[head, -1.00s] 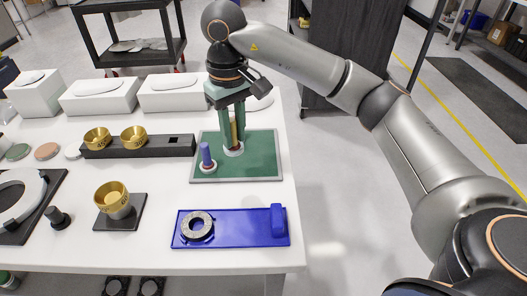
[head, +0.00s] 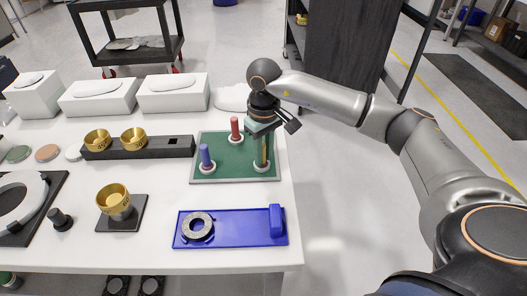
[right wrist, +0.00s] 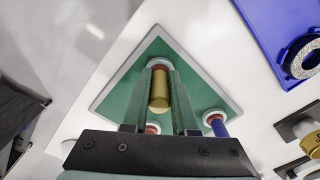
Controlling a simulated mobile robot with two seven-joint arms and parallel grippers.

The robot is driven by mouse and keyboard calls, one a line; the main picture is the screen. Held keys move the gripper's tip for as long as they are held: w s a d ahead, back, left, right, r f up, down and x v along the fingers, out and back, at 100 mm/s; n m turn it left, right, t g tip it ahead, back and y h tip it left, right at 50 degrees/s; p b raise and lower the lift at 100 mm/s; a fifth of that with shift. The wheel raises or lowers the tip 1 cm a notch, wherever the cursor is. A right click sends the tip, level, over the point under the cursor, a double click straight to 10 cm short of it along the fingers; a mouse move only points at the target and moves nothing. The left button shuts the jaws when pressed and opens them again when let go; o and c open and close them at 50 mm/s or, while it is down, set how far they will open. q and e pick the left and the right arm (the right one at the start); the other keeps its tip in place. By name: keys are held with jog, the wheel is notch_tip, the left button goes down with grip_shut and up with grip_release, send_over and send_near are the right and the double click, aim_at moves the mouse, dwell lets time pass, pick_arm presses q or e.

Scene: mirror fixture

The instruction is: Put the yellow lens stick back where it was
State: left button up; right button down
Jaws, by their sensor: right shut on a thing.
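The yellow lens stick (head: 264,151) is upright between the fingers of my right gripper (head: 263,146), which is shut on it. In the right wrist view the yellow stick (right wrist: 159,92) shows between the two green fingers. It is at the right front of the green tray (head: 220,174), by a white ring (head: 262,167). I cannot tell whether its lower end is seated. A red stick (head: 235,127) stands at the back of the tray and a blue stick (head: 205,155) at the left. My left gripper is not in view.
A blue plate (head: 235,238) with a grey ring (head: 197,226) lies in front of the tray. A black bar (head: 165,148) with gold cups is to the left. White blocks (head: 172,93) stand behind. The table's right edge is close to the tray.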

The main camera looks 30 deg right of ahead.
jog(key=shift+f, duration=0.1)
jog(key=c, duration=0.7)
grip_release()
notch_tip(320, 180, up, 12)
jog(key=shift+r+b, duration=0.15)
jog(key=shift+b, duration=0.3)
